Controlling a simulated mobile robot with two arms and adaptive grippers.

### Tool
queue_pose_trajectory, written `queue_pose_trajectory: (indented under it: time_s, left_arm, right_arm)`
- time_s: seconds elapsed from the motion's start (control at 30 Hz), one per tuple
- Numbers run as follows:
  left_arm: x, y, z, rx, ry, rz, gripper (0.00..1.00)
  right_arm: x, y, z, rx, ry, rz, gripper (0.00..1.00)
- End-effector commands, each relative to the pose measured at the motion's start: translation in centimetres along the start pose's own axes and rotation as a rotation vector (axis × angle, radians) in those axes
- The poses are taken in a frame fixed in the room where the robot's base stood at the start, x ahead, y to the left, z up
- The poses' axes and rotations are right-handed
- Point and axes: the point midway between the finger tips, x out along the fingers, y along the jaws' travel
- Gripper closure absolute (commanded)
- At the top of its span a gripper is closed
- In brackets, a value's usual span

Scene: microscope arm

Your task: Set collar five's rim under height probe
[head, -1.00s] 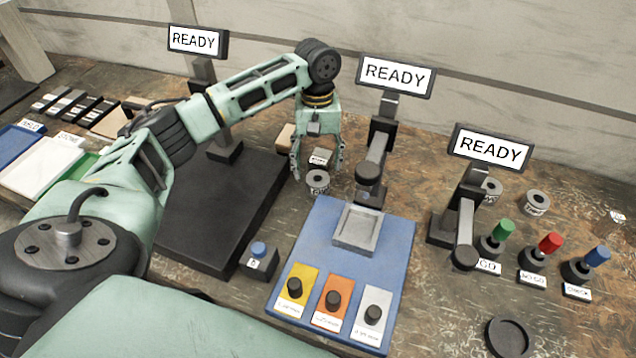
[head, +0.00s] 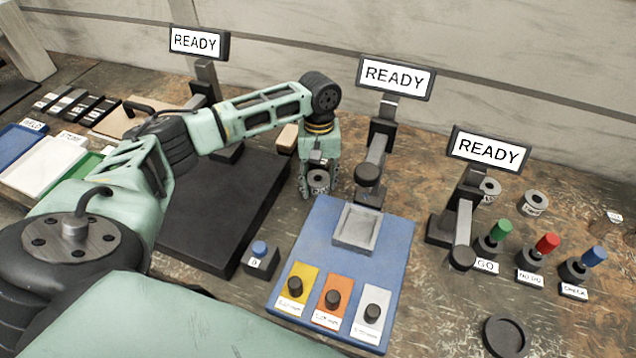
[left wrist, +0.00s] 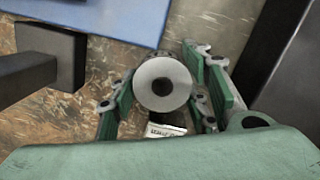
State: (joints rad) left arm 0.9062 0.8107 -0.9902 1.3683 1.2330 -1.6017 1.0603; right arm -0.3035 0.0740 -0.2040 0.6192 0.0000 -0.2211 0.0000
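A grey ring-shaped collar (head: 318,181) stands upright on the bench behind the blue mat, its label too small to read. It also shows in the left wrist view (left wrist: 141,86), hole facing the camera. The middle stand (head: 377,150) has an arm with a round black end over the blue mat. The right stand (head: 466,212) has a similar arm. I cannot tell which carries the height probe. My right gripper is out of view.
A grey square tray (head: 341,241) lies on the blue mat (head: 310,236) with several knobs in front. A black plate (head: 205,225) lies left. Two more collars (head: 535,203) stand behind green, red and blue-topped levers (head: 548,243). A round black dish (head: 507,338) is at front right.

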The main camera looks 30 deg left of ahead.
Motion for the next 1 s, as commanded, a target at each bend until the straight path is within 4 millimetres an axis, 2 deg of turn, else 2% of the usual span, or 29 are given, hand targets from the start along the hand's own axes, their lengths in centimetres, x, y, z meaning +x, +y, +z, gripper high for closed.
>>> queue_pose_trajectory:
  time_s: [0.07, 0.47, 0.83, 1.0]
  left_arm:
    - [0.0, 0.0, 0.0, 0.0, 0.0, 0.0, 0.66]
    - [-0.1, 0.0, 0.0, 0.0, 0.0, 0.001, 1.0]
    - [-0.3, 0.1, -0.1, 0.001, 0.003, 0.004, 1.0]
    - [-1.8, 0.2, 0.0, 0.0, 0.004, 0.007, 1.0]
  right_arm:
    - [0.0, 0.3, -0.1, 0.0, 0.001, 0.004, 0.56]
    - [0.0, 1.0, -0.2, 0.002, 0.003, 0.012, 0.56]
    - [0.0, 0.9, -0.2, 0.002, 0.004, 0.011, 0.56]
    - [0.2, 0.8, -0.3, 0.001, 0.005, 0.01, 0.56]
